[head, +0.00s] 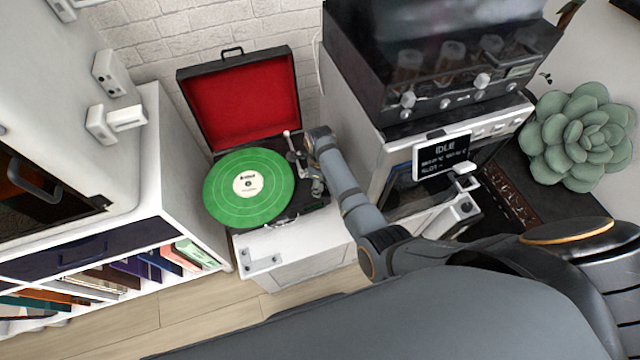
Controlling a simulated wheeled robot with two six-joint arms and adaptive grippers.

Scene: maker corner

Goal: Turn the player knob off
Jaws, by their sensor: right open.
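The record player (222,142) is an open black case with a red-lined lid, standing on a low white cabinet. A green record (249,187) with a pale centre label lies on its platter. The pale tonearm (289,140) is on the right side of the deck, partly behind my arm. My right gripper (317,187) is open and points down over the right part of the deck, to the right of the record. I cannot make out the player knob; my gripper and arm cover part of that side. Whether the gripper touches anything is unclear. My left gripper is out of view.
A white machine with a small screen (441,156) reading IDLE stands right of my forearm, with a black knobbed unit (440,55) on top. A green succulent (577,136) is at far right. A white shelf (160,190) with books stands left. The wall (205,30) is behind.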

